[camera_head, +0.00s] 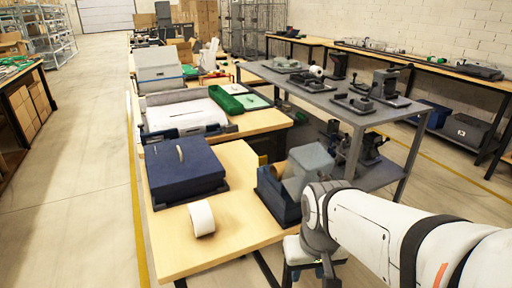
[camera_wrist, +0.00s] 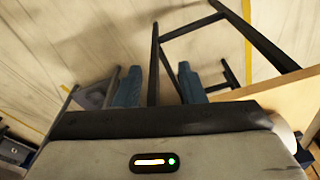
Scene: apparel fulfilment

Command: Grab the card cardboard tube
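No long cardboard tube shows clearly. A short pale roll (camera_head: 201,218) lies on its side on the near wooden table (camera_head: 225,232); it is the most tube-like thing, but I cannot tell if it is card. In the wrist view, a pale rounded thing (camera_wrist: 284,128) shows at the right, partly hidden behind my gripper's grey body; I cannot tell if it is the same roll. My gripper (camera_wrist: 160,78) has two blue fingers, well apart with nothing between them. They show against the floor and dark table legs, beside the table's edge.
A dark blue box (camera_head: 185,168) sits behind the roll. A dark blue bin (camera_head: 272,192) with grey and brown contents stands at the table's right, close to my arm. A grey table (camera_head: 335,100) with devices stands behind it. The floor at left (camera_head: 85,200) is clear.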

